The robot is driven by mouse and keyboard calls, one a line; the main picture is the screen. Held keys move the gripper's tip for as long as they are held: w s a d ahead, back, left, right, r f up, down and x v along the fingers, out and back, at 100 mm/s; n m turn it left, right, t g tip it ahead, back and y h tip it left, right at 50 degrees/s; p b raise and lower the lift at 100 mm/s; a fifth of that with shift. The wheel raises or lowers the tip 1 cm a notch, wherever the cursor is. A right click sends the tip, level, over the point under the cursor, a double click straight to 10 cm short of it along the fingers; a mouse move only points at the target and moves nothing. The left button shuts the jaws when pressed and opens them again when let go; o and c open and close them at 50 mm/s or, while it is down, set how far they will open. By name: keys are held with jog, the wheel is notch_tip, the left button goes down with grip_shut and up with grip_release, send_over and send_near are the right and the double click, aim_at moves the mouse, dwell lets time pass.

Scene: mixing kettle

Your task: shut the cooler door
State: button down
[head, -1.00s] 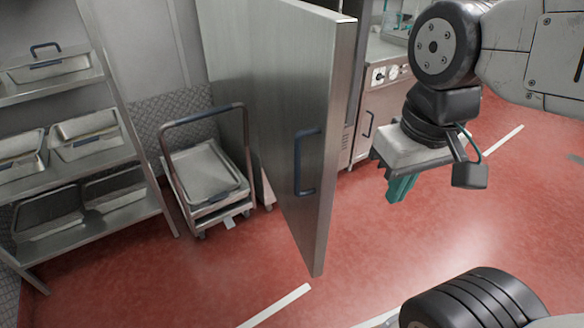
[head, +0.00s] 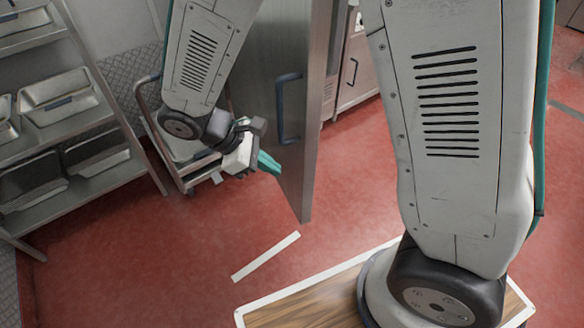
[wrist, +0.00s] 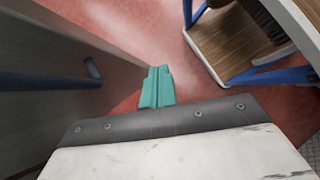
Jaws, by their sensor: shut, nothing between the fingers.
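The cooler door (head: 262,75) is a tall steel panel with a blue-grey vertical handle (head: 281,108), and it stands open, edge towards me. My gripper (head: 270,164) has green fingers, is shut and empty, and is on the left side of the door, beside the handle face and below the handle. In the wrist view the door (wrist: 75,50) fills the left side with its handle (wrist: 50,80), and my gripper's fingers (wrist: 158,87) show near the door's edge. I cannot tell whether the fingers touch the door.
A shelf rack with steel pans (head: 58,95) stands at the left. A cart (head: 178,150) stands behind my forearm. A steel cabinet (head: 357,65) is behind the door. The red floor (head: 180,265) in front is clear. A blue-framed wooden-topped thing (wrist: 228,45) shows in the wrist view.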

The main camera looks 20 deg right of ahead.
notch_tip(320, 180, down, 4)
jog(key=w+a+n+t+h, duration=0.1)
jog(key=w+a+n, duration=0.1)
jog(key=w+n, duration=0.1)
jog(key=n+t, duration=0.1)
jog(key=n, duration=0.1)
send_near(302, 172)
notch_tip(302, 172, down, 4)
jog(key=d, duration=0.2)
jog(key=shift+s+d+h, duration=0.3)
jog(key=shift+d, duration=0.55)
